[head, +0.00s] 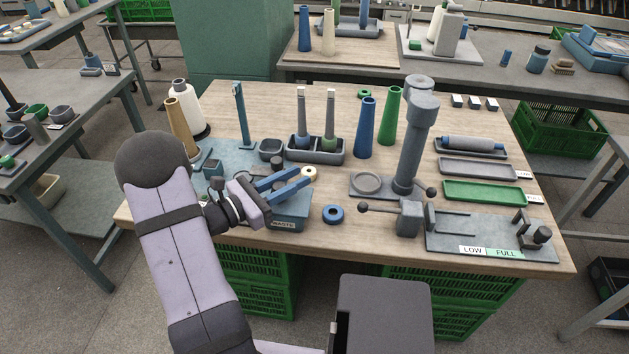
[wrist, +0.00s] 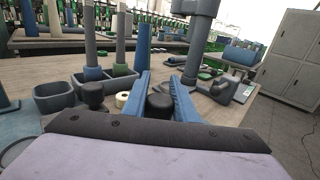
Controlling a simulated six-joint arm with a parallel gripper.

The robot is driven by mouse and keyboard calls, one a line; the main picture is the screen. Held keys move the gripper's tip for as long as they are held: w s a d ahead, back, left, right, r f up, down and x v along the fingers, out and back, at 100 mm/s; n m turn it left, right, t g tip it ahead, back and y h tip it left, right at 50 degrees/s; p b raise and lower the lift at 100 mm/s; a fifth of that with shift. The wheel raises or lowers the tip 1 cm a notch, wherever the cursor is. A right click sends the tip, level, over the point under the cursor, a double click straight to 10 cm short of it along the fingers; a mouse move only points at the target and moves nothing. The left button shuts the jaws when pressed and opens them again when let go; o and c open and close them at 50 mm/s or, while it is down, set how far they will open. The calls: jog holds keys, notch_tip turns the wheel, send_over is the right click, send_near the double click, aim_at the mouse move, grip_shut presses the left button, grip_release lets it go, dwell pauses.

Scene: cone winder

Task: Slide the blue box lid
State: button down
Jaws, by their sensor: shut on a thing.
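The blue box (head: 292,210) with a WASTE label stands at the front of the wooden table, left of centre. My gripper (head: 301,177) reaches over its top from the left, and its blue fingers hide much of the lid. In the wrist view my gripper (wrist: 160,80) has a dark round knob (wrist: 160,105) between its two fingers, and it is shut on this knob. The knob appears to be the lid's. I cannot tell from these views how far the lid is from closed.
A blue ring (head: 333,214) lies right of the box, and a cream ring (head: 309,173) lies behind it. A grey two-part tray (head: 316,156) with cones stands behind. A grey post (head: 408,150) rises to the right.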

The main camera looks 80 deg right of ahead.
aim_at(273, 185)
jog(key=shift+w, duration=0.9)
jog(key=shift+d, duration=0.1)
jog(key=c, duration=1.4)
grip_release()
jog(key=shift+c, duration=0.2)
jog(key=shift+b+v, duration=0.35)
jog(key=shift+v, duration=3.35)
jog(key=shift+r, duration=0.1)
